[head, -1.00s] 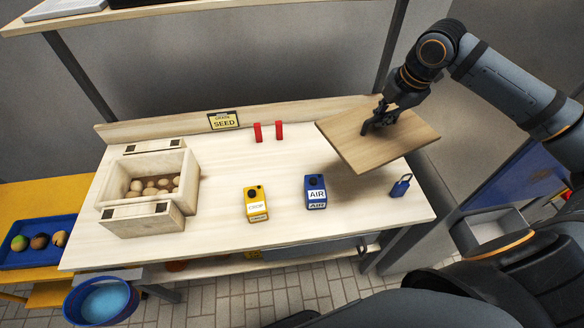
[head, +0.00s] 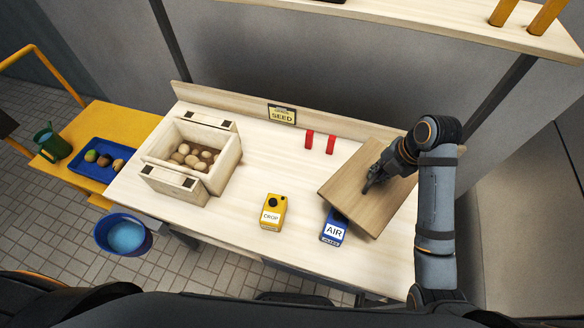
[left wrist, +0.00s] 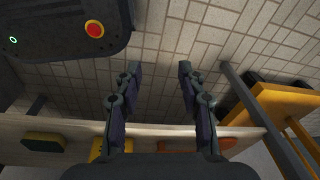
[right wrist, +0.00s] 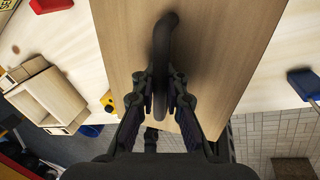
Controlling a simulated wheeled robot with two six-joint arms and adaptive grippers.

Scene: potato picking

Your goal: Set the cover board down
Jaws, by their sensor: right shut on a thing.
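The cover board (head: 350,195) is a flat brown wooden panel at the right of the workbench in the head view. It looks tilted and overlaps the back of the blue AIR box; I cannot tell whether it touches the bench. My right gripper (head: 372,184) is shut on the board's dark handle, which shows in the right wrist view (right wrist: 165,45). The board (right wrist: 225,50) fills the middle of that view. My left gripper (left wrist: 158,68) is open and empty above the tiled floor, seen only in the left wrist view.
A wooden crate (head: 226,164) with several potatoes stands at the bench's left. A yellow CROP box (head: 273,211), the blue AIR box (head: 334,228) and two red blocks (head: 320,142) are on the bench (head: 240,225). A blue tray (head: 88,171) and blue bucket (head: 108,238) are at left.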

